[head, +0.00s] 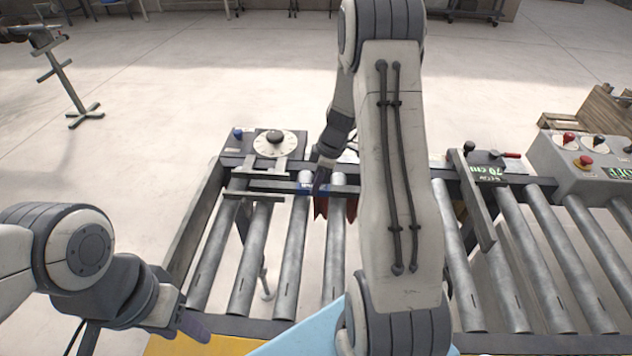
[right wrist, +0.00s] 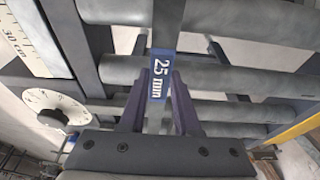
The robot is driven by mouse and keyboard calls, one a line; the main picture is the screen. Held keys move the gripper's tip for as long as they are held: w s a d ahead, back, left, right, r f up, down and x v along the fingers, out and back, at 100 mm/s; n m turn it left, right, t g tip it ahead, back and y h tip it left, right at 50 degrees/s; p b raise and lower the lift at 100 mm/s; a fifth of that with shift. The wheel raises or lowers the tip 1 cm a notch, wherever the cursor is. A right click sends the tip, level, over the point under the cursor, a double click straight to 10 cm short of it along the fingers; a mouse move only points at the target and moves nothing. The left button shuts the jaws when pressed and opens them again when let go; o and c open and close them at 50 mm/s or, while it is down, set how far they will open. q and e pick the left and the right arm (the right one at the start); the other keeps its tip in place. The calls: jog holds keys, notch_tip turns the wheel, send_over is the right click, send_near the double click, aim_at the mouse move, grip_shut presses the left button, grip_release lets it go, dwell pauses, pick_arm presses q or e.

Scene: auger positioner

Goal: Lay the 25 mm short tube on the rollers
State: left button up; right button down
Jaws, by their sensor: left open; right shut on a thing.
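The short tube (right wrist: 168,28) is a grey bar with a blue "25 mm" label (right wrist: 160,77) in the right wrist view. My right gripper (right wrist: 158,100) has its purple fingers on both sides of it and is shut on it near the label.
A dial unit (head: 273,145) stands at the far left end of the roller frame. A grey stop plate (head: 472,200) stands over the right rollers (head: 510,260). A control box (head: 590,165) is at the far right. My right arm hides the middle rollers.

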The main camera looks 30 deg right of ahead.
jog(key=shift+f, duration=0.1)
jog(key=c, duration=0.6)
grip_release()
